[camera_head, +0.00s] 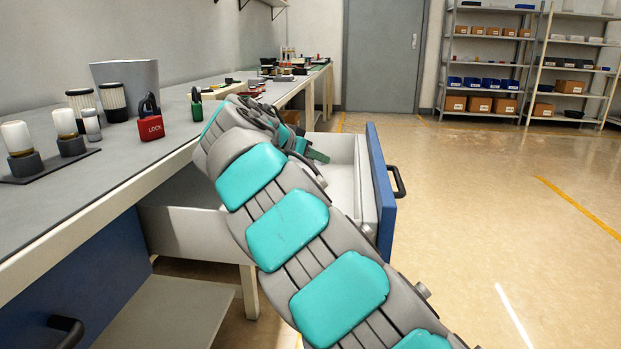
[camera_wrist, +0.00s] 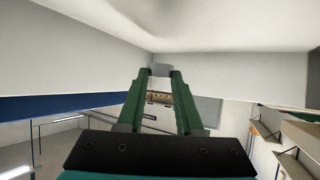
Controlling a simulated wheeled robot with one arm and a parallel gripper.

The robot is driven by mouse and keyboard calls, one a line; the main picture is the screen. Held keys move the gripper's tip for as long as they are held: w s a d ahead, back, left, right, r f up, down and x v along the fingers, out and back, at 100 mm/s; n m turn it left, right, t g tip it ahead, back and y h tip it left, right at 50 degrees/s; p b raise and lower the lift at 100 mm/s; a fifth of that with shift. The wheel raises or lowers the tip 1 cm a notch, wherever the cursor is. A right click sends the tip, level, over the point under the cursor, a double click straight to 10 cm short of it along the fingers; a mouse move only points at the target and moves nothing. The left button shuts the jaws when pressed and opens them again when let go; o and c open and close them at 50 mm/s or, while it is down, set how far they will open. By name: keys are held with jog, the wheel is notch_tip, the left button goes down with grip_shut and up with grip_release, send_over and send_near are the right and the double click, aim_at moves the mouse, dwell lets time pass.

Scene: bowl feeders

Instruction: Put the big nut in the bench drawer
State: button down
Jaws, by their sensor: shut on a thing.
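The bench drawer (camera_head: 381,195) is pulled out from under the workbench, with a blue front, a dark handle and pale walls. My gripper (camera_head: 316,156) shows in part as a green finger at the drawer's opening, beyond my arm. In the wrist view my gripper (camera_wrist: 162,73) has its two green fingers closed on a small grey piece (camera_wrist: 162,69), which appears to be the big nut. Only part of that piece shows between the fingertips. The nut is hidden in the head view. I cannot tell its exact height relative to the drawer walls.
The workbench (camera_head: 115,175) runs along the left, carrying a red padlock (camera_head: 150,124), a green padlock (camera_head: 197,108), a grey bin (camera_head: 128,80) and several cylinders. A second blue drawer (camera_head: 75,275) is nearer. Shelves (camera_head: 487,65) stand at the back. The floor at right is clear.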

jog(key=shift+f, duration=2.1)
jog(key=shift+f+b, duration=0.15)
jog(key=shift+b, duration=0.25)
jog(key=c, duration=0.6)
grip_release()
jog(key=shift+o, duration=0.2)
jog(key=shift+s+r, duration=0.15)
jog(key=shift+r, duration=0.1)
jog(key=v, duration=1.1)
jog(key=shift+s+a+r+p, duration=0.1)
jog(key=shift+s+a+p, duration=0.2)
jog(key=shift+p, duration=0.1)
jog(key=shift+w, duration=0.1)
